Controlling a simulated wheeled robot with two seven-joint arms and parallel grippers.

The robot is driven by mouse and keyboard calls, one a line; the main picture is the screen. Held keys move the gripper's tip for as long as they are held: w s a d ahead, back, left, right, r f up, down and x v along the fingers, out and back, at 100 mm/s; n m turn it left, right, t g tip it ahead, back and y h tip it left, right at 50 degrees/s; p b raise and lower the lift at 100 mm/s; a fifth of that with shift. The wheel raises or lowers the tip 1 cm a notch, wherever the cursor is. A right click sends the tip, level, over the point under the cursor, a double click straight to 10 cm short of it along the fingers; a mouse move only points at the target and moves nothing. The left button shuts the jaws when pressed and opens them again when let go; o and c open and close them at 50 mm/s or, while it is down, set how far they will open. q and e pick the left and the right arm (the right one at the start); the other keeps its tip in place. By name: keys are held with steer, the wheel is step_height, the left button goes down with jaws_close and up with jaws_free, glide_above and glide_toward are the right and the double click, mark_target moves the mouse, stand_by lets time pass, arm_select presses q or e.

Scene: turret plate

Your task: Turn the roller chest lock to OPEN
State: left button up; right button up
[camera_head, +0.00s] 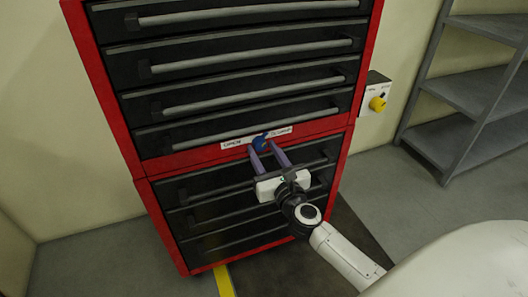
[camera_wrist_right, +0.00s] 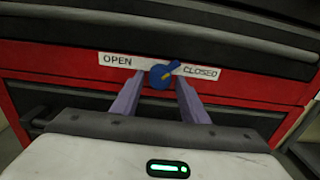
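The roller chest (camera_head: 140,163) is red with black drawers. Its lock is a blue round knob (camera_head: 259,143) on the red band between the upper and lower drawers. My left gripper is not in view.
A wall box with a yellow knob (camera_head: 377,103) is right of the chest. A grey metal shelf (camera_head: 470,90) stands further right. Long drawer handles (camera_head: 250,95) stick out above the lock. A yellow floor stripe (camera_head: 224,281) lies at the chest's foot.

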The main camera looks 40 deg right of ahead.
steer(key=c, duration=0.7)
steer(key=shift+c, duration=0.2)
